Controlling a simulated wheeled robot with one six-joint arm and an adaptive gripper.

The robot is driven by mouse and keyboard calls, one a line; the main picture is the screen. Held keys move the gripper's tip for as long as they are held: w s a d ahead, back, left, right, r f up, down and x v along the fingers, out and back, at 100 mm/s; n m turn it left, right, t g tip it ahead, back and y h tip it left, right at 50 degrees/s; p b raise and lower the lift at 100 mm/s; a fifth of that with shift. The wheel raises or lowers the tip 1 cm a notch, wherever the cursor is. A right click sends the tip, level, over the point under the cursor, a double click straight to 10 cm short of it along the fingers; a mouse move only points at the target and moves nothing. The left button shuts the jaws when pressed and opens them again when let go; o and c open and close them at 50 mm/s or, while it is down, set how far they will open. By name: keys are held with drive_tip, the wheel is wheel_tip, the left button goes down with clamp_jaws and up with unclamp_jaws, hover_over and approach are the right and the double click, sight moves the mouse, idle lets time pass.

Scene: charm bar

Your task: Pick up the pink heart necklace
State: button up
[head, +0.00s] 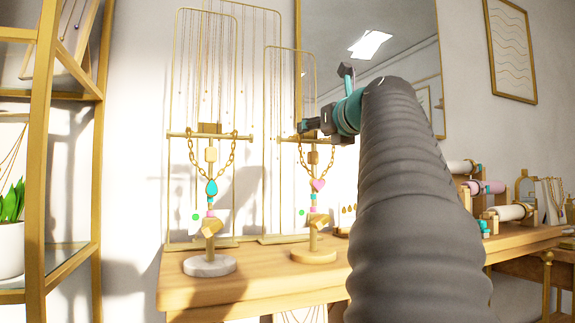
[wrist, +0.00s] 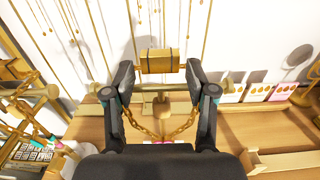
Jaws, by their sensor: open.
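The pink heart necklace (head: 318,185) hangs by a gold chain from the crossbar of a gold stand on a round wooden base (head: 313,256). My gripper (head: 308,127) is at the top of this stand, at about crossbar height. In the wrist view, my gripper (wrist: 159,75) is open, with one finger on each side of the stand's gold top block (wrist: 160,62). The gold chain (wrist: 165,133) loops below, between the fingers. In the wrist view the heart is mostly hidden by my gripper's body.
A similar stand with a teal drop necklace (head: 211,187) stands close on the left, on a marble base (head: 209,265). Tall gold racks of fine chains stand behind. A mirror (head: 390,60) is on the wall.

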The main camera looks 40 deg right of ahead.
drive_tip(key=shift+x, duration=1.35)
clamp_jaws()
drive_tip(key=shift+r, duration=0.15)
drive_tip(key=shift+r+p, duration=0.45)
wheel_tip(320, 180, up, 4)
drive_tip(key=p, duration=0.2)
drive_tip(key=shift+f+p, duration=0.1)
drive_tip(key=shift+p, duration=0.25)
drive_tip(key=s+r+p, duration=0.1)
drive_tip(key=s+r, duration=0.5)
drive_tip(key=s, duration=0.5)
drive_tip(key=shift+s, duration=0.35)
drive_tip(key=shift+s+r, duration=0.1)
